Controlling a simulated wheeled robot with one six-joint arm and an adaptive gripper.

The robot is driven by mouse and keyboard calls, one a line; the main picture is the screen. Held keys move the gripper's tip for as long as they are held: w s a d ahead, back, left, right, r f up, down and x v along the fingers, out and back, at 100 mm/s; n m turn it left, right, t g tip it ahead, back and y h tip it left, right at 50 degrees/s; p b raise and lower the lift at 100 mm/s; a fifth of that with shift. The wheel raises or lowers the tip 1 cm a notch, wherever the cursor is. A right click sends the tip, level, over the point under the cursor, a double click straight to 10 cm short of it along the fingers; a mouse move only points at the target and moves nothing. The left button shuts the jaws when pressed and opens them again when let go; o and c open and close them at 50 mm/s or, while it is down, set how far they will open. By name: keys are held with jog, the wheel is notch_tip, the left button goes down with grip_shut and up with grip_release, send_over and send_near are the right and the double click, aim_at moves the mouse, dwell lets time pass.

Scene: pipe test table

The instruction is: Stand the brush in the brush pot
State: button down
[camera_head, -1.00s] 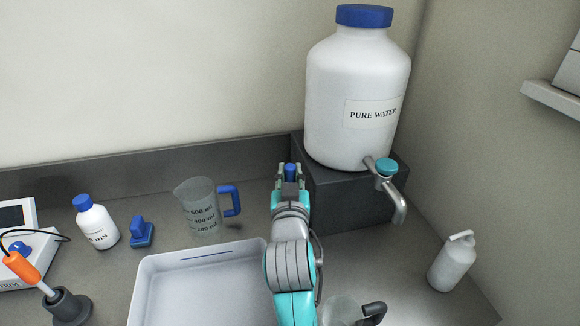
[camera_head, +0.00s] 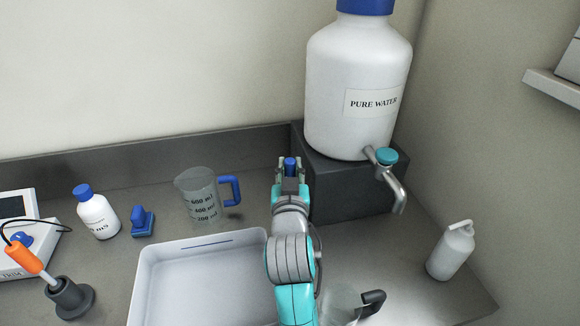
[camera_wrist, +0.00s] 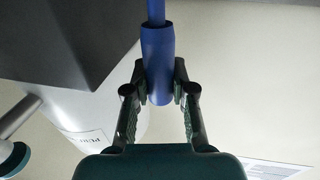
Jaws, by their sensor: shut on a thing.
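My gripper (camera_head: 290,170) is raised in front of the dark block under the water jug. It is shut on a blue, round handle, which I take to be the brush (camera_wrist: 158,65). In the wrist view the thick blue part sits between the fingers, and a thinner blue rod runs from it out of the top of the picture. The bristles are not in view. In the head view only its blue end (camera_head: 290,162) shows. I cannot make out a brush pot for certain in either view.
A white tray (camera_head: 165,290) lies left of my arm, with a measuring jug (camera_head: 203,203) behind it. A PURE WATER jug (camera_head: 350,95) with a tap stands on a dark block (camera_head: 345,190). A grey holder (camera_head: 70,298) with an orange-handled probe is lower left. A white bottle (camera_head: 450,252) stands right.

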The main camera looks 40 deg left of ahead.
jog(key=shift+f, duration=0.45)
jog(key=c, duration=0.9)
grip_release()
jog(key=v, duration=1.2)
jog(key=shift+d, duration=0.1)
